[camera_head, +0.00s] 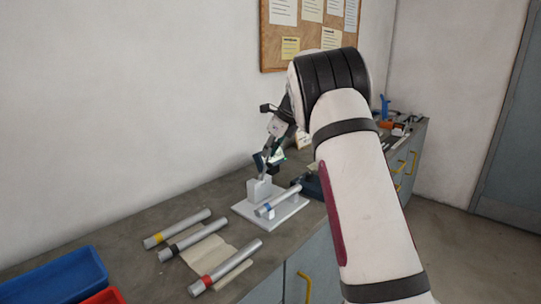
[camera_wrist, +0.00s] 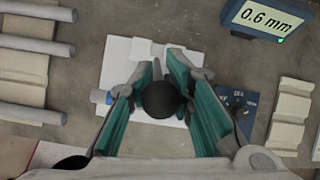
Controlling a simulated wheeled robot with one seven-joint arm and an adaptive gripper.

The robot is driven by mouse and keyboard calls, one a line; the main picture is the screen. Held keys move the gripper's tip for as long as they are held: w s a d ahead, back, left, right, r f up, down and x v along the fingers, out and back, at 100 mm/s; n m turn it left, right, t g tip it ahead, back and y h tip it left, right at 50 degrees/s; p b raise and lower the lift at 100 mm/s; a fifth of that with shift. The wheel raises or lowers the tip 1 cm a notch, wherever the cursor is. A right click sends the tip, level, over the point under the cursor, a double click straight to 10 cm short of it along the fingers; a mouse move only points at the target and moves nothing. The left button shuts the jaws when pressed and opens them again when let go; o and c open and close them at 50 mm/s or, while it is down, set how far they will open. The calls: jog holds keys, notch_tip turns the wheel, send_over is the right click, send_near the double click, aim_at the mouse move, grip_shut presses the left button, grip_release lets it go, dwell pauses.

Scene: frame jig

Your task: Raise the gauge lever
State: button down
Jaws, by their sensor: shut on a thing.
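The gauge lever's dark round knob (camera_wrist: 161,100) sits between the teal-padded fingers of my gripper (camera_wrist: 160,78) in the wrist view, and they are shut on it. In the head view my gripper (camera_head: 266,160) is above the grey block (camera_head: 259,190) of the white jig plate (camera_head: 243,209); the lever's shaft is mostly hidden there. A silver tube with a blue band (camera_head: 278,203) lies on the plate, and its blue end (camera_wrist: 100,97) shows in the wrist view. A display (camera_wrist: 264,18) reads 0.6 mm.
Silver tubes with yellow (camera_head: 178,229), dark (camera_head: 194,242) and red (camera_head: 226,267) bands lie on the bench left of the plate. A blue bin (camera_head: 54,277) and a red bin (camera_head: 104,297) stand at the near left.

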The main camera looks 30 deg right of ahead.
jog(key=shift+w+r, duration=0.2)
jog(key=shift+r, duration=0.15)
jog(key=c, duration=1.7)
grip_release()
jog(key=shift+f, duration=0.15)
jog(key=shift+s, duration=0.1)
jog(key=v, duration=1.2)
